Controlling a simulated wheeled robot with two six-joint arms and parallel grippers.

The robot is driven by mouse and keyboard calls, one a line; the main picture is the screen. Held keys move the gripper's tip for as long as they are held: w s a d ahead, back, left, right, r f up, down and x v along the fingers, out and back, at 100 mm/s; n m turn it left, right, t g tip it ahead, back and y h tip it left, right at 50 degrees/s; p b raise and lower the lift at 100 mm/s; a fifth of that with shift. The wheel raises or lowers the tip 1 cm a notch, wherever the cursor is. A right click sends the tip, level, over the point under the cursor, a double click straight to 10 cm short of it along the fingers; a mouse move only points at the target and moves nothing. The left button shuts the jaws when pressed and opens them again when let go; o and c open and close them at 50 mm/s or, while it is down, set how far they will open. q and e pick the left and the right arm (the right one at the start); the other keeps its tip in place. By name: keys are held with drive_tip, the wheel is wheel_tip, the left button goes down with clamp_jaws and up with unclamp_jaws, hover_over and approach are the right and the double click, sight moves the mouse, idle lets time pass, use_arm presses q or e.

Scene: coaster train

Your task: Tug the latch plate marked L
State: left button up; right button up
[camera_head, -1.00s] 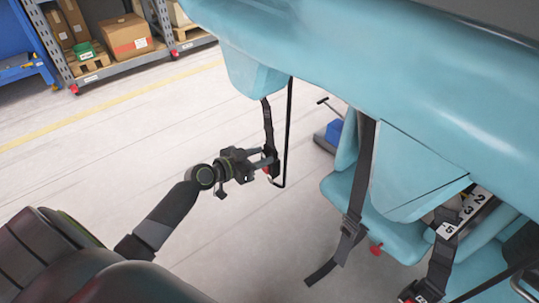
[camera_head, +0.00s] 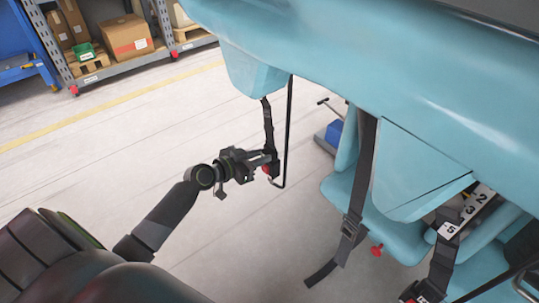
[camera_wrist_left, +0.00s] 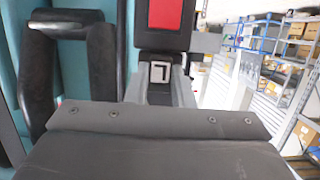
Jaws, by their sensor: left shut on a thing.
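The latch plate marked L (camera_wrist_left: 160,73) shows in the left wrist view as a dark piece with a white label, which appears turned in that picture. It sits against a black buckle (camera_wrist_left: 145,40) with a red button (camera_wrist_left: 165,14); I cannot tell how far it is inserted. My left gripper (camera_wrist_left: 160,92) is shut on the plate, with a grey finger on either side. In the head view, my left gripper (camera_head: 267,160) is at the lower end of a dark strap (camera_head: 268,122), and the red button (camera_head: 267,169) shows beside it. My right gripper is out of view.
The light blue coaster car (camera_head: 400,50) fills the upper right. A thin black bar (camera_head: 288,120) hangs just right of the gripper. More straps (camera_head: 360,190) and number plates (camera_head: 470,210) are farther right. Shelving with boxes (camera_head: 125,35) stands back left; the floor between is clear.

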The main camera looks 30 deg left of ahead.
use_arm(q)
clamp_jaws()
drive_tip(key=shift+r, duration=0.2)
drive_tip(key=shift+w, duration=0.1)
drive_tip(key=o, duration=0.8)
unclamp_jaws()
drive_tip(key=shift+r, duration=0.1)
drive_tip(key=shift+c, duration=0.2)
